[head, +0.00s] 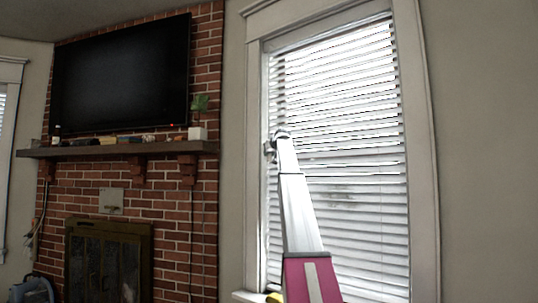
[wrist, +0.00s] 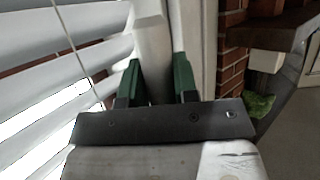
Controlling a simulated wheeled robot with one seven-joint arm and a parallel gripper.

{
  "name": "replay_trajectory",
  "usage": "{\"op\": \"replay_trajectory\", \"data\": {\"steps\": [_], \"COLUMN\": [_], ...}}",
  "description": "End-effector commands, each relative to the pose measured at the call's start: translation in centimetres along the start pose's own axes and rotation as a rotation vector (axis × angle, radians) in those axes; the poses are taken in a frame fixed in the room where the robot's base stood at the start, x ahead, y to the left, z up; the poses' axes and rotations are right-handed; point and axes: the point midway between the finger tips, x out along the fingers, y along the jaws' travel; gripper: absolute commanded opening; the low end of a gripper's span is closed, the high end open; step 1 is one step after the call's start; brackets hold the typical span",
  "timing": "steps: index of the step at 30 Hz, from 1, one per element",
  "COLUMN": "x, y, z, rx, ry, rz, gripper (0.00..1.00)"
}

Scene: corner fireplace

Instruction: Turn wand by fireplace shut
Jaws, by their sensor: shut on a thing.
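The wand (wrist: 152,45) is a pale, faceted rod in the wrist view, standing roughly upright by the window frame. My gripper (wrist: 157,78) has its green-tipped fingers on either side of the wand and is shut on it. In the head view my gripper (head: 275,145) is at the left edge of the blind, about halfway up; the wand is too small to make out there. The white blind (head: 345,120) hangs in the window. Its slats are tilted with gaps between them, and bright light shows through in the wrist view (wrist: 50,108).
The window's trim (head: 254,150) runs close beside my gripper. To the left are the brick fireplace (head: 205,90), its dark mantel (head: 110,150) with small items, and a wall-mounted TV (head: 120,75). A thin cord (wrist: 72,45) hangs before the slats.

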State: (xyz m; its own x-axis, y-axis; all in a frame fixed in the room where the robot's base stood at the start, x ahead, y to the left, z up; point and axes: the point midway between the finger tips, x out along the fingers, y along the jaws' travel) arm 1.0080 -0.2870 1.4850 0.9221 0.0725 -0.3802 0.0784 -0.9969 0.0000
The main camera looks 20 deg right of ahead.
Motion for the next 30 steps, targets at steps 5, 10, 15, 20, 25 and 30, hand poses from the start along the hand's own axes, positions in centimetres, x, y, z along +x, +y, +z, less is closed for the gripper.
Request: {"op": "replay_trajectory", "data": {"steps": [5, 10, 15, 20, 25, 30], "x": [0.07, 0.05, 0.05, 0.01, -0.01, -0.02], "y": [0.17, 0.14, 0.03, 0.01, -0.02, -0.04], "z": [-0.03, -0.05, -0.03, 0.01, 0.07, 0.11], "rx": [-0.058, -0.107, -0.144, -0.164, -0.176, -0.179], "ry": [-0.003, -0.003, -0.004, -0.004, -0.004, -0.004], "rz": [-0.144, -0.260, -0.346, -0.397, -0.424, -0.430], "gripper": [0.04, 0.04, 0.04, 0.04, 0.04, 0.04]}}
